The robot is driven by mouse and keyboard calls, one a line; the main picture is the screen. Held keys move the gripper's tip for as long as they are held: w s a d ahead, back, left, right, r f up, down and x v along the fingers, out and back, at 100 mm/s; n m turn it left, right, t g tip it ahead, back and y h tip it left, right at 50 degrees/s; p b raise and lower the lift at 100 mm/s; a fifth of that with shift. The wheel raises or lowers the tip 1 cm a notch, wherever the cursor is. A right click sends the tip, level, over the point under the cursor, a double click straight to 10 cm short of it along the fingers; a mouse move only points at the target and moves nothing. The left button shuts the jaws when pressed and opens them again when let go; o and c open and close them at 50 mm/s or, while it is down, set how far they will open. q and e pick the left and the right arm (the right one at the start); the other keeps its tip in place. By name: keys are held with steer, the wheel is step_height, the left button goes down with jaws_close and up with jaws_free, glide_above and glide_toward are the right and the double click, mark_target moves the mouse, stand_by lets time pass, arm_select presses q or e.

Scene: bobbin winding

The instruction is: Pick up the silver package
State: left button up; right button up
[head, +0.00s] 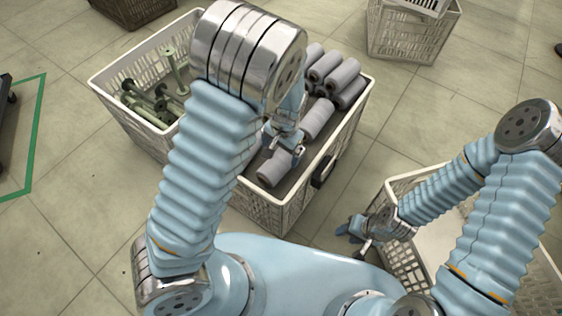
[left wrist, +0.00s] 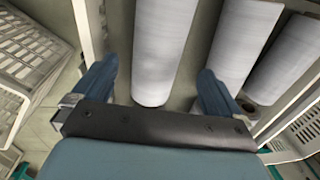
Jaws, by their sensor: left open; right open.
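Several silver packages, smooth grey rolls, lie in the right part of a white crate in the head view. One silver package (head: 273,169) lies nearest the crate's front corner; another (head: 318,118) lies behind it. My left gripper (head: 284,142) is open over these rolls. In the left wrist view a silver package (left wrist: 163,45) runs between the open fingers of the left gripper (left wrist: 158,74), with a gap on each side. A second roll (left wrist: 243,45) lies just right of the right finger. My right gripper (head: 356,231) is open and empty, left of the right-hand crate.
The white crate (head: 279,213) also holds green bobbins (head: 150,102) at its left; my left arm hides its middle. Another white crate (head: 407,263) stands at lower right, partly behind my right arm. A further crate (head: 400,43) stands at the back right. Tiled floor lies between.

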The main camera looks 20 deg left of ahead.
mark_target(281, 157)
arm_select(q)
step_height(281, 157, down, 6)
steer(key=shift+w+r+b, duration=0.1)
steer(key=shift+w+b, duration=0.05)
steer(key=shift+b, duration=0.2)
steer(key=c, duration=1.3)
steer(key=shift+o, duration=0.2)
